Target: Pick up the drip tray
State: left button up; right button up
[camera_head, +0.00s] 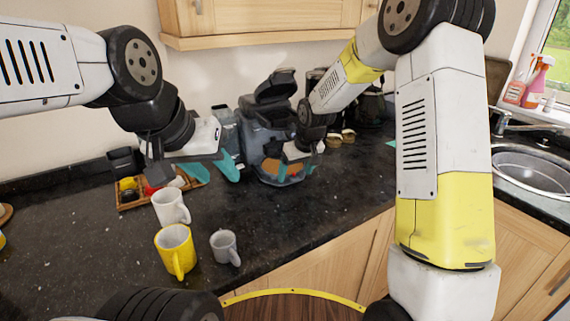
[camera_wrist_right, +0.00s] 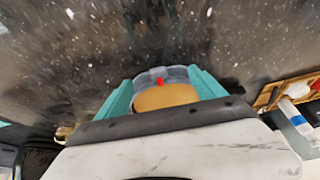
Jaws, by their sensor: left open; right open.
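The drip tray (camera_head: 271,176) appears to be the low front part of the dark grey coffee machine (camera_head: 274,110), with a tan-orange top. My right gripper (camera_head: 294,172) is open at the front of the machine, beside the tray and partly hiding it. In the right wrist view the tan surface (camera_wrist_right: 166,97) with a grey rim and a red spot lies between the teal fingers (camera_wrist_right: 160,78). I cannot tell whether the fingers touch it. My left gripper (camera_head: 215,172) is open and empty above the counter, left of the machine.
A white mug (camera_head: 170,208), a yellow mug (camera_head: 175,250) and a grey mug (camera_head: 224,246) stand on the dark counter at front left. A wooden tray (camera_head: 130,199) with small items lies behind them. The sink (camera_head: 530,170) is at right. The counter's front middle is clear.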

jog(key=shift+x, duration=1.05)
grip_shut()
